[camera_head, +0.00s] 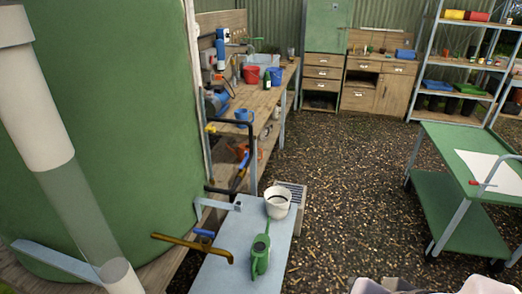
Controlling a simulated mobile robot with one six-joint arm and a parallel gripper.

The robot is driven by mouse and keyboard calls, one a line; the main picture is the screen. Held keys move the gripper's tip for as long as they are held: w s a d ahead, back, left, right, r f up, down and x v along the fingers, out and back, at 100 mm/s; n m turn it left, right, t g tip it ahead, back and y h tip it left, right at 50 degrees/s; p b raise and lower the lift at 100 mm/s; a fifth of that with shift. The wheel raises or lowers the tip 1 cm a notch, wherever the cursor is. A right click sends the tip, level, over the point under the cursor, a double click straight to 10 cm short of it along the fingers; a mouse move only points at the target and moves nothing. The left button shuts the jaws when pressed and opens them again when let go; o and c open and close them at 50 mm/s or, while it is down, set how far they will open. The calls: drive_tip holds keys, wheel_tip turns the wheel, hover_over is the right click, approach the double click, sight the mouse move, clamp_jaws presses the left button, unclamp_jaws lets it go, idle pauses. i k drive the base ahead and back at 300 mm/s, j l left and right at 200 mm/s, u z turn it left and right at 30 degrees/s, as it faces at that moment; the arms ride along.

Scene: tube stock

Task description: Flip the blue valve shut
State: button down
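A small blue handle (204,233) shows low beside the large green tank (110,110), just above a brass-coloured pipe (192,246). It looks like a valve lever, but its angle and whether it is open or shut are too small to tell. A second blue piece (237,184) sits on dark pipework further back, by the bench end; I cannot tell if it is a valve handle. A yellow handle (210,129) is higher on the dark pipe. My gripper is not in view.
A pale bench (222,275) holds a white bucket (277,201) and a green watering can (261,254) close to the brass pipe. A wooden workbench (262,100) stands behind. A green trolley (436,150) is at right. The gravel floor (345,170) between is clear.

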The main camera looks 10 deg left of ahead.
sight(246, 152)
drive_tip(key=i+l, duration=0.15)
drive_tip(key=i, duration=0.3)
drive_tip(key=i+l+u, duration=0.1)
drive_tip(key=i, duration=0.35)
drive_tip(key=i+l, duration=0.25)
drive_tip(key=i, duration=0.15)
drive_tip(key=i+l+u, duration=0.1)
drive_tip(key=i, duration=0.35)
drive_tip(key=i+l, duration=0.35)
drive_tip(key=i+j, duration=0.35)
drive_tip(key=i+j+u, duration=0.15)
drive_tip(key=i+j, duration=0.25)
drive_tip(key=i, duration=0.2)
